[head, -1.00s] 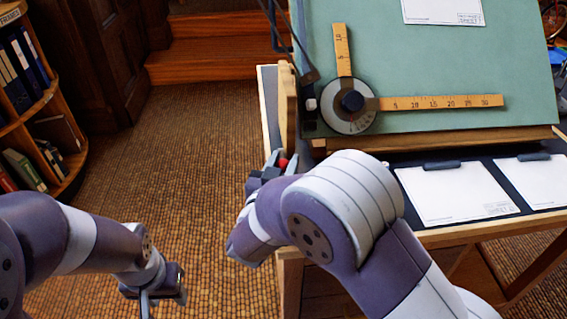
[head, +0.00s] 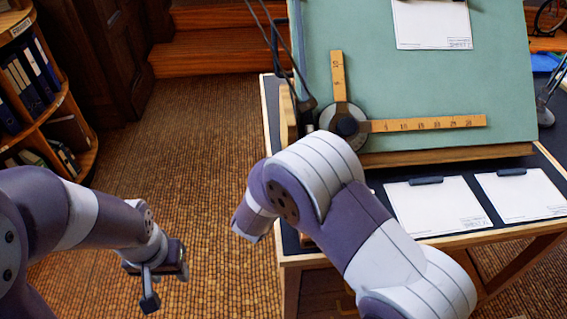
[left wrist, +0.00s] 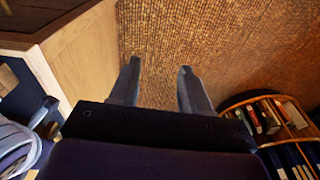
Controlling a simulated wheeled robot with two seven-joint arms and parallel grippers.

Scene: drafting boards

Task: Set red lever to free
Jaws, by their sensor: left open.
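The red lever is not visible now; my right arm (head: 318,185) covers the left front edge of the drafting table, where a red spot showed earlier. The drafting board (head: 430,85) is green and tilted, with a round drafting head (head: 331,115) at its lower left corner. My right gripper is hidden behind its own arm in the head view. My left gripper (head: 167,288) is open and empty over the floor, left of the table and well apart from it. Its two fingers also show spread in the left wrist view (left wrist: 160,82), with only floor between them.
Two wooden scales, one upright (head: 338,78) and one level (head: 428,124), reach from the drafting head. Clipboards with white sheets (head: 432,205) lie on the table's right part. A bookshelf (head: 76,135) stands at the left. The floor (head: 195,145) between shelf and table is clear.

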